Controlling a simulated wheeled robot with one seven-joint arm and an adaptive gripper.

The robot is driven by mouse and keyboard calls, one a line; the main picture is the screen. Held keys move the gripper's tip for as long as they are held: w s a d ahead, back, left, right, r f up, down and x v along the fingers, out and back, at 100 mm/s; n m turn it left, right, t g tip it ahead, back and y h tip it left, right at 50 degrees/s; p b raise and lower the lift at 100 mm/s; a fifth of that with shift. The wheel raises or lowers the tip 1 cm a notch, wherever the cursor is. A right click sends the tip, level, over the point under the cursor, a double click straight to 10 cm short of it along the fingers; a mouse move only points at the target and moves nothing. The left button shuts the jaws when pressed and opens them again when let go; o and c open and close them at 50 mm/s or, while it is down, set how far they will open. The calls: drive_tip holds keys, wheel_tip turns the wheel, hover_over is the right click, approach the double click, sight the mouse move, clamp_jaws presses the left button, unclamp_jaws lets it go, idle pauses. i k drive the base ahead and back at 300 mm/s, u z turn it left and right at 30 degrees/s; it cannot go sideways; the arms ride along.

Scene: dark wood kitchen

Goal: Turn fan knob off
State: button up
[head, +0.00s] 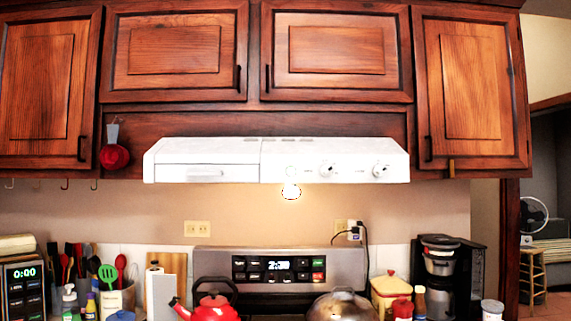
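A white range hood (205,152) is mounted under the wooden cabinets in the head view. Its front panel has two round white knobs on the right, an inner knob (327,170) and an outer knob (380,170). The small markings beside them are too small to read, so I cannot tell which is the fan knob or how either is set. A bulb (291,191) hangs below the panel and looks bright. My gripper is not in view.
Below stands a stove with a control panel (278,269), a red kettle (212,305) and a metal pot lid (342,306). A coffee maker (440,270) stands right, utensils (107,275) left. The space before the hood looks clear. A desk fan (533,214) shows beyond the doorway.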

sight(326, 170)
drive_tip(key=u, duration=1.4)
drive_tip(key=i, duration=0.6)
drive_tip(key=z, duration=2.55)
